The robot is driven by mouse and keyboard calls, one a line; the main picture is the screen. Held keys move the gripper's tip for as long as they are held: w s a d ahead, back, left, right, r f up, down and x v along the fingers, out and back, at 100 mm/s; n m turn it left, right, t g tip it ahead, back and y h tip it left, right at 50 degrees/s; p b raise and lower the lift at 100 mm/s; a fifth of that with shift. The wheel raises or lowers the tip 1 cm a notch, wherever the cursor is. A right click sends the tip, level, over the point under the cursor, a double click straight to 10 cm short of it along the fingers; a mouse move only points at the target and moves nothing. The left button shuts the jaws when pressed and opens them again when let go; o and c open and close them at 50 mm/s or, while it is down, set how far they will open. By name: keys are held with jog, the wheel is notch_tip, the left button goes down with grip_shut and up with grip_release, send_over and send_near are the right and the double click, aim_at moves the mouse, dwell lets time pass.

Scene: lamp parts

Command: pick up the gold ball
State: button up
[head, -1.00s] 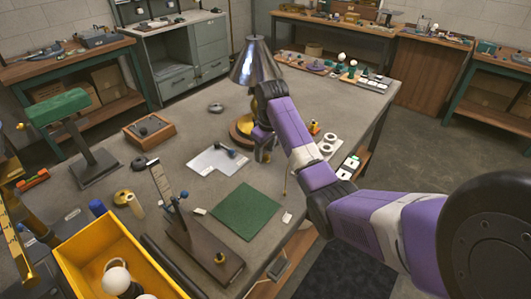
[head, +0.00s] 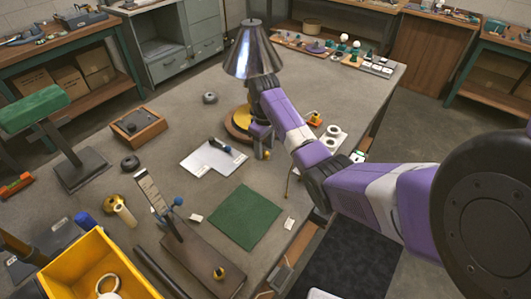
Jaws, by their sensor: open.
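A small gold ball (head: 267,155) shows at the fingertips of my gripper (head: 261,151), on the workbench just in front of the lamp. My gripper points down and is open. Its fingers partly hide the ball, and I cannot tell whether they touch it. The lamp (head: 251,52) has a shiny metal shade and a round gold-rimmed base (head: 236,124), close behind my gripper. Another small gold knob (head: 219,273) sits on a dark wooden base (head: 199,262) at the front of the bench.
A white sheet (head: 205,160) with a dark tool lies left of my gripper. A green mat (head: 245,217) lies in front. White rings (head: 331,137) and small parts are to the right. A yellow bin (head: 75,262) stands at the front left. Bare bench (head: 180,100) lies left of the lamp.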

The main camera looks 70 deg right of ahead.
jog(key=shift+f, duration=1)
grip_shut()
jog(key=shift+r, duration=0.1)
